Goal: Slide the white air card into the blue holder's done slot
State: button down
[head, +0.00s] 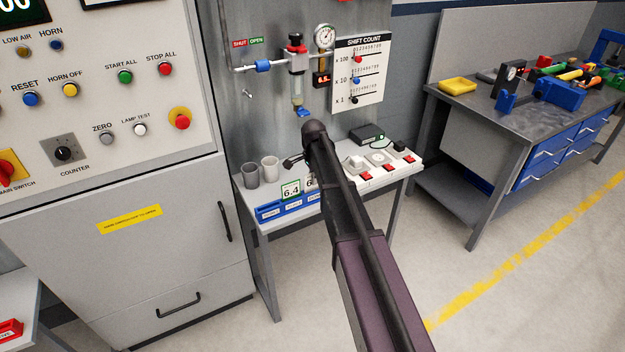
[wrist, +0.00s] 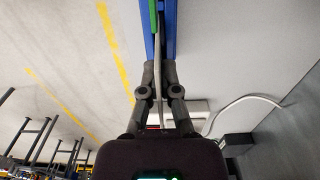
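The blue holder (head: 283,212) lies along the front left edge of the small table. It shows in the wrist view as a blue strip (wrist: 171,22). A green-framed card reading 6.4 (head: 291,190) stands at its left part; its green edge (wrist: 153,14) shows in the wrist view. A white card (head: 311,184) beside it is partly hidden by my arm. My gripper (wrist: 159,66) has its fingers drawn close together on a thin pale card edge (wrist: 160,112), seemingly this white card. In the head view my arm hides most of the gripper. I cannot tell whether the card touches the holder.
Two grey cups (head: 260,172) stand behind the holder. White modules with red parts (head: 382,160) and a black box (head: 367,134) are on the table's right. A regulator with a gauge (head: 324,37) and the shift count board (head: 358,74) are on the panel behind.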

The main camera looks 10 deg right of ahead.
jog(key=shift+f, duration=0.35)
dwell(0.3)
jog(key=shift+c, duration=1.6)
grip_release()
jog(key=shift+r, duration=0.1)
jog(key=shift+r+p, duration=3.8)
jog(key=shift+r, duration=0.15)
jog(key=s+n, duration=1.4)
jog(key=s, duration=1.5)
jog(key=shift+a, duration=0.15)
